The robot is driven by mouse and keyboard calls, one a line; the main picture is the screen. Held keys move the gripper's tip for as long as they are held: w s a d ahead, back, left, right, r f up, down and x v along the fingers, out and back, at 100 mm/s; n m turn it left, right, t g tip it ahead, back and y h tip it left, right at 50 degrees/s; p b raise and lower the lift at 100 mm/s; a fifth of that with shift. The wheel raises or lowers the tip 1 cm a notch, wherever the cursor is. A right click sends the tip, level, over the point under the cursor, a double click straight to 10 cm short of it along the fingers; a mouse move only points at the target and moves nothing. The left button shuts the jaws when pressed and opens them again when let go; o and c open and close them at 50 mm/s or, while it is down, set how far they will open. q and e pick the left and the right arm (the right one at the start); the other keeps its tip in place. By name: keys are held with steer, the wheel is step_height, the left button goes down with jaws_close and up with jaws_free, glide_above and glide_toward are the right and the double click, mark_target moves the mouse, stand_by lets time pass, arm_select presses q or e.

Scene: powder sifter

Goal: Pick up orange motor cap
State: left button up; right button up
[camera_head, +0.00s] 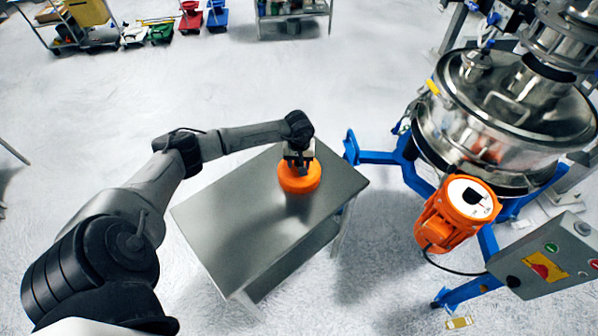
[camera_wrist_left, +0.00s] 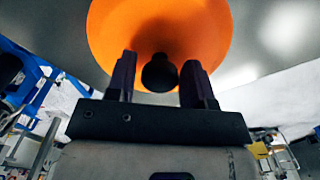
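The orange motor cap (camera_head: 299,178) is a round disc over the grey metal table, toward its far right part. I cannot tell whether it touches the tabletop. In the left wrist view it is a large orange disc (camera_wrist_left: 110,40) with a black knob (camera_wrist_left: 160,73) at its middle. My left gripper (camera_head: 299,160) is right above the cap and points down at it. In the left wrist view its two dark fingers stand apart, one on each side of the knob, with a narrow gap showing on the left side. My right gripper is in neither view.
The grey metal table (camera_head: 235,215) is otherwise clear. To its right stand a steel sifter (camera_head: 505,120) on a blue frame (camera_head: 378,157), an orange motor (camera_head: 440,222) with its end uncovered, and a control box (camera_head: 545,262). Carts and colored bins line the back.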

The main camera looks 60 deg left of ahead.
arm_select(q)
steer(key=shift+r, duration=0.1)
jaws_close()
stand_by(0.4)
